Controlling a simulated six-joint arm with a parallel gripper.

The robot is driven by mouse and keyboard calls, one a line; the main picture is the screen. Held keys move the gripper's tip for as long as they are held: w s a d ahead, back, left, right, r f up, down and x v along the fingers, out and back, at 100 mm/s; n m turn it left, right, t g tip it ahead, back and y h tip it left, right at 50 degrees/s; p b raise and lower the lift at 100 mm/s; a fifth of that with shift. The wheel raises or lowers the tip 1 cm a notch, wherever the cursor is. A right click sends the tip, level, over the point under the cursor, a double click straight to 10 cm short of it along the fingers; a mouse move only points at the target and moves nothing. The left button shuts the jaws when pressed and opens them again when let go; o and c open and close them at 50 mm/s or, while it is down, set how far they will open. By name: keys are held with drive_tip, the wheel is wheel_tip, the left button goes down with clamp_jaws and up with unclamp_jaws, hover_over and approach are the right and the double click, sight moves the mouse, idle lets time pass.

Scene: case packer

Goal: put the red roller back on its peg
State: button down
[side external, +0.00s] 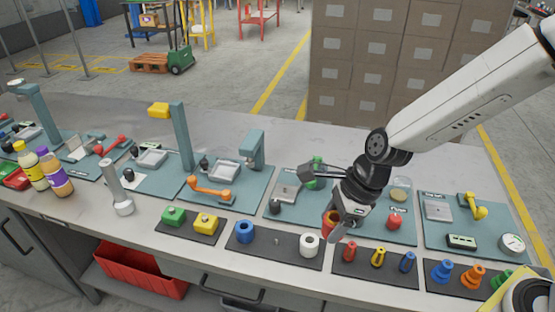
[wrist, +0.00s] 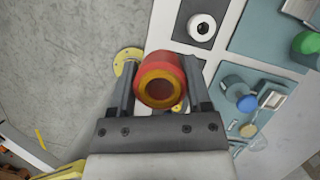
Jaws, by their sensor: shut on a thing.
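The red roller (wrist: 160,66) is between the two fingers of my gripper (wrist: 159,75), which is shut on it. In the wrist view its orange-rimmed bore faces the camera. In the side view the red roller (side external: 328,223) shows partly behind a finger of my gripper (side external: 338,225), above the bench's front part and near the white roller. A dark mat (side external: 262,247) carries a blue roller (side external: 244,231) at left and a white roller (side external: 309,244) at right. A small bare peg (side external: 277,241) stands between them. The white roller also shows in the wrist view (wrist: 207,27).
Right of that mat, another dark mat holds small red, yellow and blue pieces (side external: 378,257). A mat with green and yellow blocks (side external: 190,219) lies left. Teal boards with fixtures (side external: 225,172) stand behind. The bench's front edge is close.

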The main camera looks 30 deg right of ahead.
drive_tip(key=w+a+f, duration=0.1)
drive_tip(key=w+f, duration=0.1)
drive_tip(key=w, duration=0.2)
drive_tip(key=w+a+f, duration=0.2)
drive_tip(key=w+f, duration=0.1)
drive_tip(key=w+a+f, duration=0.1)
drive_tip(key=w+f, duration=0.2)
drive_tip(key=w, duration=0.1)
drive_tip(key=shift+w+a+f, duration=0.2)
drive_tip(key=shift+w+a, duration=0.1)
drive_tip(key=shift+w, duration=0.05)
drive_tip(key=shift+w+a+f, duration=0.15)
drive_tip(key=shift+w+f, duration=0.25)
drive_tip(key=shift+w+f, duration=0.2)
drive_tip(key=shift+f, duration=1.65)
drive_tip(key=shift+f, duration=0.6)
unclamp_jaws()
